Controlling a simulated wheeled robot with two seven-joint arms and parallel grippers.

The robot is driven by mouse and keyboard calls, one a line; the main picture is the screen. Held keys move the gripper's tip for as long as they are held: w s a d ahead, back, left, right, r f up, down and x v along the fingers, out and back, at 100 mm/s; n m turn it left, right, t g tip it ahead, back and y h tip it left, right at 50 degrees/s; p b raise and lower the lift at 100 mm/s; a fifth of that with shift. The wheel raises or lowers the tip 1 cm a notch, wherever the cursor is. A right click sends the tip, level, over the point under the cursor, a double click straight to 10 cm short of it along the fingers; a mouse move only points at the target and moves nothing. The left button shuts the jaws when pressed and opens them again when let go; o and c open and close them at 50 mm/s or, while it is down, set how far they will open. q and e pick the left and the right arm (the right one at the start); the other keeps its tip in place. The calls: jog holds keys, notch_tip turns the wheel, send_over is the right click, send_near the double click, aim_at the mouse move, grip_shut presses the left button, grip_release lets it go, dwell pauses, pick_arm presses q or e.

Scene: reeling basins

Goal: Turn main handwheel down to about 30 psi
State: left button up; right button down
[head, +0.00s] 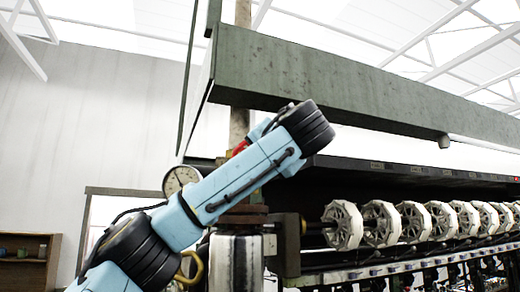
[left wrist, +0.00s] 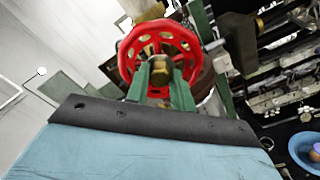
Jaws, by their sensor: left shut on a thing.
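The red handwheel (left wrist: 189,45) faces my left wrist camera, with a brass-coloured hub at its middle. The two green fingers of my left gripper (left wrist: 160,72) are shut on the handwheel at its hub. In the head view, only a small red bit of the handwheel (head: 239,148) shows behind my blue left arm, which hides the gripper there. A round white gauge (head: 180,179) stands left of the arm. Its dial is partly covered and too small to read. My right gripper is in neither view.
A long green beam (head: 330,85) runs above the machine. A row of several pale reels (head: 382,222) extends to the right. A brown shelf (head: 24,272) stands at the lower left. A blue basin (left wrist: 303,148) shows in the left wrist view.

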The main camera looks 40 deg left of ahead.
pick_arm(q)
jog(key=o, duration=0.9)
jog(key=shift+d+r, duration=0.1)
jog(key=shift+c, duration=0.2)
jog(key=b+v, duration=0.5)
jog(key=v, duration=0.2)
